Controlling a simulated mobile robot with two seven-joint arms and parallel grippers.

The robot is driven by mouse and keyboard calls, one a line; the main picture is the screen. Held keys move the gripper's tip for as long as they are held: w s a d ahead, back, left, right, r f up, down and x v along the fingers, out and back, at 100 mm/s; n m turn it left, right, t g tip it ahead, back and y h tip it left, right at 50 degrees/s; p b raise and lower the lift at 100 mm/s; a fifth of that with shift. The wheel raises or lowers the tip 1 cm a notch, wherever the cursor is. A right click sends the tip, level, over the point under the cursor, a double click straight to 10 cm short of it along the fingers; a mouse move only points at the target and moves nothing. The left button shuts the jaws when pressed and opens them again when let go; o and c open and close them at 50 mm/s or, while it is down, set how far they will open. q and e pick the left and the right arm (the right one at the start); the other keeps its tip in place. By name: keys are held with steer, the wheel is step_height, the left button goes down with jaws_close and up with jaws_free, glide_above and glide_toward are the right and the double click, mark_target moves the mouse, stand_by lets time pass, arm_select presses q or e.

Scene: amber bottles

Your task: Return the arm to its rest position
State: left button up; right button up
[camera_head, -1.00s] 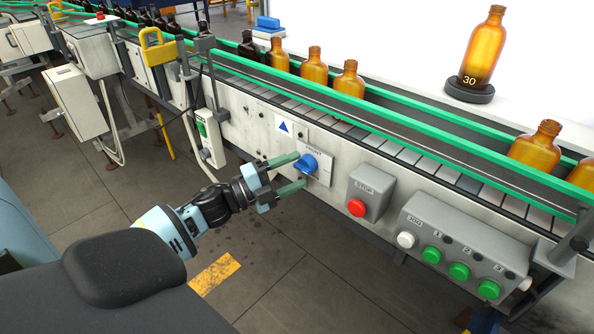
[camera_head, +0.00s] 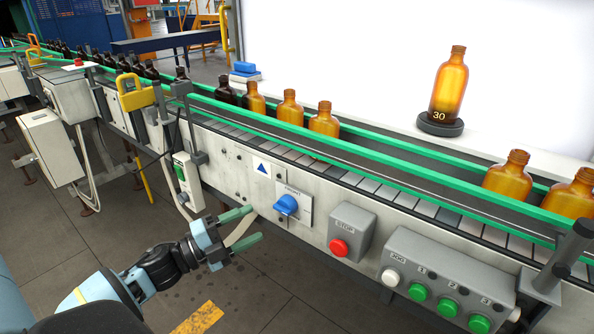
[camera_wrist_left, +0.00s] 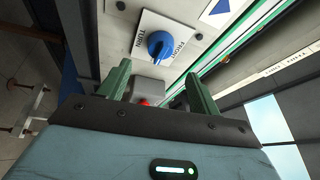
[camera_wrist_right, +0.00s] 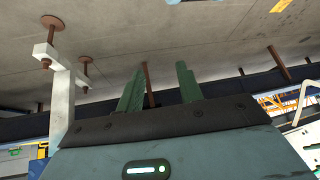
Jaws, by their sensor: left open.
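My left gripper (camera_head: 250,228) is open and empty in the head view, low and to the left of the blue knob (camera_head: 286,205) on the conveyor's side panel. Its green fingers are apart and clear of the knob. In the left wrist view the open fingers of this gripper (camera_wrist_left: 154,92) point toward the panel, with the blue knob (camera_wrist_left: 160,44) beyond them. My right gripper (camera_wrist_right: 158,88) shows only in its own wrist view, with its two fingers apart and nothing between them; floor lies beyond.
The conveyor (camera_head: 341,166) carries amber bottles (camera_head: 324,119) between green rails. A red stop button (camera_head: 338,248) and a grey box with green buttons (camera_head: 449,306) stick out from its side. One bottle (camera_head: 449,85) stands on a dark round stand (camera_head: 440,124). Floor before the conveyor is free.

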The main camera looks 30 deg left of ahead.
arm_select(q)
steer(key=s+d+f+n+g+y+p, duration=0.2)
steer(key=s+d+f+n+y+p, duration=0.15)
steer(key=s+f+n, duration=0.35)
steer(key=s+d+f+n+g+y+p, duration=0.1)
steer(key=s+d+f+n+y+p, duration=0.25)
steer(key=s+f+n, duration=0.3)
steer(key=s+d+f+n+g+p, duration=0.1)
steer(key=s+d+f+n+g, duration=0.1)
steer(key=s+d, duration=0.4)
steer(key=s+d+f+n+g+p, duration=0.2)
steer(key=s+d, duration=0.4)
steer(key=s, duration=0.5)
steer(key=shift+s+f+n+g, duration=0.4)
steer(key=shift+n+g, duration=0.4)
steer(key=shift+n, duration=0.35)
arm_select(e)
steer(key=w+r+t, duration=0.2)
steer(key=w+r, duration=0.4)
steer(key=r, duration=0.5)
steer(key=shift+d+r, duration=0.3)
steer(key=shift+d, duration=0.15)
arm_select(q)
steer(key=shift+a+r, duration=0.1)
arm_select(e)
steer(key=shift+a, duration=0.15)
steer(key=shift+r, duration=0.1)
